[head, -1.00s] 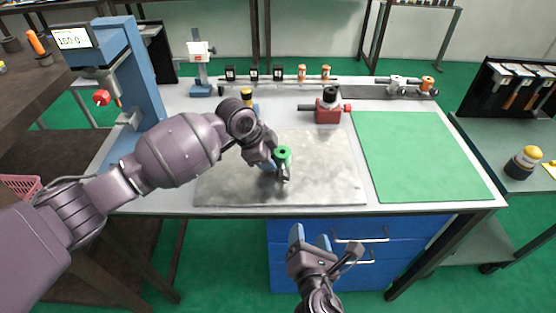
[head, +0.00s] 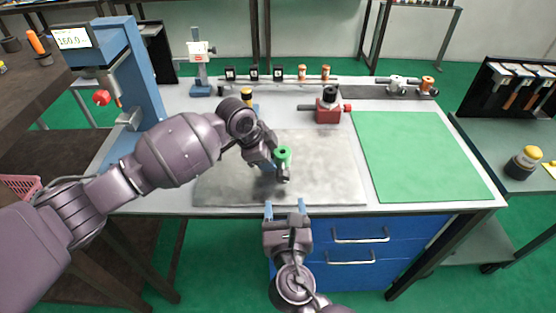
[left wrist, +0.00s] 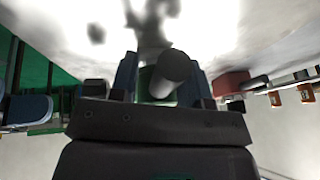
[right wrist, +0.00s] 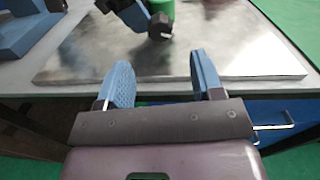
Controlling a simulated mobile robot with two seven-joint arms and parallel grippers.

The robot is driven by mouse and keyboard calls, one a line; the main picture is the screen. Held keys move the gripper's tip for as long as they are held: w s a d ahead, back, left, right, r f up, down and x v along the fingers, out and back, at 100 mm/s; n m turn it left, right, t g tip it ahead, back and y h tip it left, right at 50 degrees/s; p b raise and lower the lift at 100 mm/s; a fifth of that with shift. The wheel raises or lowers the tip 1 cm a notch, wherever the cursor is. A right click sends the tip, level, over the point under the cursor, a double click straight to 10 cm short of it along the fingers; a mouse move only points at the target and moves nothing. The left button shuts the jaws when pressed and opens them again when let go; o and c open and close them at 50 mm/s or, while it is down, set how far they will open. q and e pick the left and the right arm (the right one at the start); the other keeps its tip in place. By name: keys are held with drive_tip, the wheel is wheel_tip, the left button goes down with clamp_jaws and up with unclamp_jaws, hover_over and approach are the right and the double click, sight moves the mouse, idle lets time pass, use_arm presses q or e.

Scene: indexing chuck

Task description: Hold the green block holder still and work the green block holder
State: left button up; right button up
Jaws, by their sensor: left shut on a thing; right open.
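The green block holder (head: 283,153) is at the middle of the grey metal plate, with a dark round knob (head: 285,178) on its near side. My left gripper (head: 272,162) is shut on it from the left and hides part of it. In the left wrist view the dark knob (left wrist: 172,68) sticks out between the blue fingers, with a little green behind it. My right gripper (head: 286,206) is open and empty at the table's front edge, nearer than the holder. In the right wrist view the green holder (right wrist: 161,10) and the knob (right wrist: 159,27) lie beyond its open fingers.
The metal plate (head: 330,180) is mostly bare around the holder. A green mat (head: 420,155) lies to the right. A red block with a black knob (head: 327,108) stands behind the plate. A blue stand with a display (head: 135,75) is at the left. Blue drawers (head: 360,240) are below the table.

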sight(283, 180)
drive_tip(key=shift+w+a, duration=0.2)
drive_tip(key=shift+w, duration=3.6)
drive_tip(key=c, duration=0.9)
drive_tip(key=shift+f+m, duration=0.1)
drive_tip(key=shift+m, duration=2.6)
drive_tip(key=o, duration=0.9)
